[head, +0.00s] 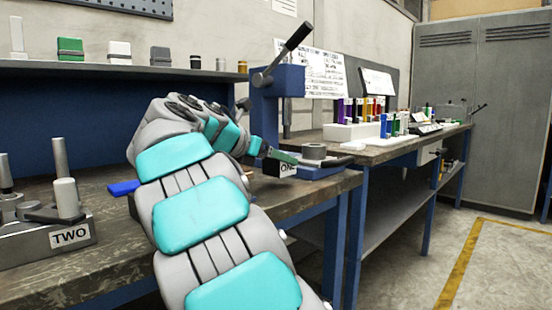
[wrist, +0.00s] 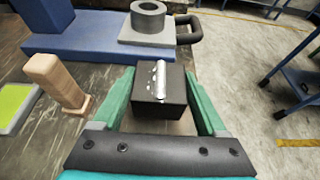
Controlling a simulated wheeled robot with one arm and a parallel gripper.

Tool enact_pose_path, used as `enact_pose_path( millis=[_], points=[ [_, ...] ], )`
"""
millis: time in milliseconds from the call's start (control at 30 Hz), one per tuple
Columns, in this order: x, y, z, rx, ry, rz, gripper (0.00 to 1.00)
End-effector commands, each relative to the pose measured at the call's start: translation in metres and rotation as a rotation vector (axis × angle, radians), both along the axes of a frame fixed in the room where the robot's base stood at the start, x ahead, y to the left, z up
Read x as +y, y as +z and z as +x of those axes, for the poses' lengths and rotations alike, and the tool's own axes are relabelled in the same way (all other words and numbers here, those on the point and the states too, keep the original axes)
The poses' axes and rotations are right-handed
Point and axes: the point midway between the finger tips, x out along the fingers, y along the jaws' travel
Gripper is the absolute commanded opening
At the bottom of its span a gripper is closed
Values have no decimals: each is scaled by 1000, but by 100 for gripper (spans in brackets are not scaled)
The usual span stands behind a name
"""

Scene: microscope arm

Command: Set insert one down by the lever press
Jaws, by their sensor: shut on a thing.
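Insert one, a dark block with a silver pin on top (wrist: 158,82), sits between the green fingers of my gripper (wrist: 160,75) in the wrist view. In the head view its "ONE" label (head: 284,168) faces me, and my gripper (head: 272,157) is shut on it near the bench's front edge. The lever press (head: 280,85) is blue with a dark lever. Its blue base (wrist: 85,42) lies just beyond the insert in the wrist view, with a grey ring-topped block (wrist: 148,18) on it. I cannot tell whether the insert touches the bench.
A beige upright block (wrist: 58,82) and a green-topped pad (wrist: 14,104) stand left of my gripper in the wrist view. A holder labelled "TWO" (head: 68,238) is on the bench (head: 115,262) at left. A second bench with coloured items extends right; open floor lies beyond the front edge.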

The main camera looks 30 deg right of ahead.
Motion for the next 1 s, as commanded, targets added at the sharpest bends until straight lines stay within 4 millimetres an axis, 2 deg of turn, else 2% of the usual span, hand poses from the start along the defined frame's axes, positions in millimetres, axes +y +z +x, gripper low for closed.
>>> enact_pose_path(
  millis=[233,667,700,900,1000],
  points=[
    [1,-26,-1,-3,2,-5,0],
    [1,-29,-1,-2,2,-4,0],
    [1,-32,0,-2,1,0,77],
    [1,-32,0,-1,2,-1,100],
    [1,-32,0,-1,1,-1,100]
  ],
)
